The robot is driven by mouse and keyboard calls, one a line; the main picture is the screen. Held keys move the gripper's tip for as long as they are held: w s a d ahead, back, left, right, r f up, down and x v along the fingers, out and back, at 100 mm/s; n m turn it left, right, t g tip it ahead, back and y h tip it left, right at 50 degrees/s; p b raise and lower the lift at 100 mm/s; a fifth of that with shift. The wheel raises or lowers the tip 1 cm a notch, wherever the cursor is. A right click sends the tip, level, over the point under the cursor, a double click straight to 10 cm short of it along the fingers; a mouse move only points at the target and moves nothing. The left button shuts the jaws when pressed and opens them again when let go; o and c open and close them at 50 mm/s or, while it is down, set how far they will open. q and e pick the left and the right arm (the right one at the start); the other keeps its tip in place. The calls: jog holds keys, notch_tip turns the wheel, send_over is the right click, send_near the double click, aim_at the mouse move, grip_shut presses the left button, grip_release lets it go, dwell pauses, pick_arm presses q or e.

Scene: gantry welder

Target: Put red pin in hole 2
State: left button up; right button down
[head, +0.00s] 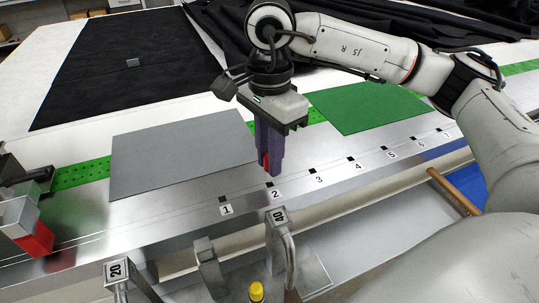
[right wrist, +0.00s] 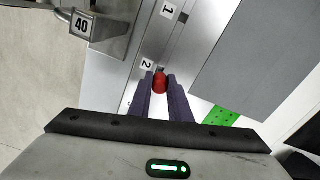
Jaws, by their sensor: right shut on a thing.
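My right gripper (head: 269,172) points down over the metal rail, just above and beside hole 2. Its purple fingers are shut on the red pin (head: 265,160), which shows as a thin red strip between them. In the right wrist view the red pin (right wrist: 160,82) sits between the fingertips (right wrist: 160,88), close to the label 2 (right wrist: 147,64). Hole 2 (head: 270,185) is a small dark square above its label in the head view. I cannot tell whether the pin's lower end touches the rail. My left gripper is not in view.
Numbered holes run along the metal rail (head: 330,190). A grey plate (head: 180,155) and a green plate (head: 365,107) lie behind it. Clamps marked 20 (head: 117,271) and 40 (head: 279,217) stand in front. A red block (head: 38,240) is at the left.

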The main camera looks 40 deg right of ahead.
jog(key=shift+f+b, duration=1.65)
jog(key=shift+f, duration=0.2)
jog(key=c, duration=1.6)
grip_release()
jog(key=shift+o, duration=0.2)
